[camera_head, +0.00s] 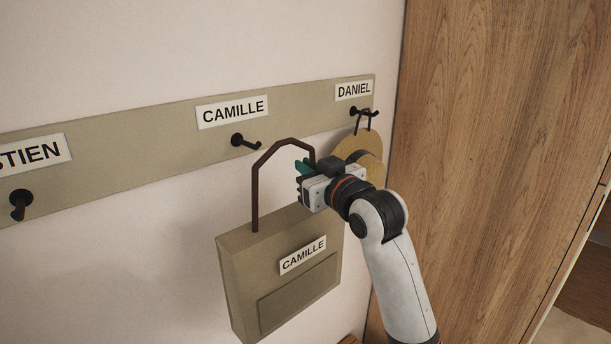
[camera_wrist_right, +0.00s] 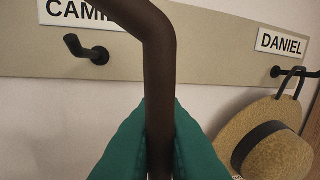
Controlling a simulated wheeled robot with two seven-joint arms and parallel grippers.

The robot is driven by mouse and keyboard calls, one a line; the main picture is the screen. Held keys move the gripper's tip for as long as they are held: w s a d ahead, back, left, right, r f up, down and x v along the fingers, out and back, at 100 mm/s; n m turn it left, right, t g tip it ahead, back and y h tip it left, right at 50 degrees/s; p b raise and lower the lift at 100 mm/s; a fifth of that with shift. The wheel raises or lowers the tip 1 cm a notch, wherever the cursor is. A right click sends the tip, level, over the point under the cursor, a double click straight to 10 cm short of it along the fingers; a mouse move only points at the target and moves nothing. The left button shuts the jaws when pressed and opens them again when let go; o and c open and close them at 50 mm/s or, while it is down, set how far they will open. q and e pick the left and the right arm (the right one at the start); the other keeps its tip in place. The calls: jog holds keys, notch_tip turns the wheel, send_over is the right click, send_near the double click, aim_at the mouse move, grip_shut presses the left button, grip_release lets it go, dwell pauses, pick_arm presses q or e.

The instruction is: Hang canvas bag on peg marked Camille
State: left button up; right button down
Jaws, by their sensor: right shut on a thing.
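The canvas bag (camera_head: 290,275) is beige with a front pocket, a CAMILLE label and a stiff dark brown handle (camera_head: 254,185). My right gripper (camera_head: 307,168) is shut on the right side of the handle, which also shows between the green fingers in the right wrist view (camera_wrist_right: 160,110). The bag hangs from the gripper, in front of and below the rail. The black peg marked Camille (camera_head: 245,141) is bare, up and left of the handle's top; it also shows in the right wrist view (camera_wrist_right: 86,50). My left gripper is not in view.
A straw hat (camera_head: 357,150) with a dark band hangs on the peg marked Daniel (camera_head: 363,112), right behind my right gripper. Another bare peg (camera_head: 20,204) is at the left, under a label ending in STIEN. A wooden panel (camera_head: 500,130) stands at the right.

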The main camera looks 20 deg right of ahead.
jog(key=shift+w+a, duration=0.4)
jog(key=shift+w, duration=0.2)
jog(key=shift+w+a+f, duration=0.3)
jog(key=shift+w+a, duration=0.25)
jog(key=shift+w, duration=1)
jog(key=shift+w+a+f, duration=0.3)
jog(key=shift+w+a, duration=0.2)
jog(key=shift+w, duration=1.05)
jog(key=shift+w+a+f, duration=0.3)
jog(key=shift+w+a, duration=0.25)
jog(key=shift+w, duration=1)
jog(key=c, duration=1.4)
grip_release()
jog(key=shift+c, duration=0.2)
jog(key=shift+f, duration=0.1)
jog(key=shift+s, duration=0.1)
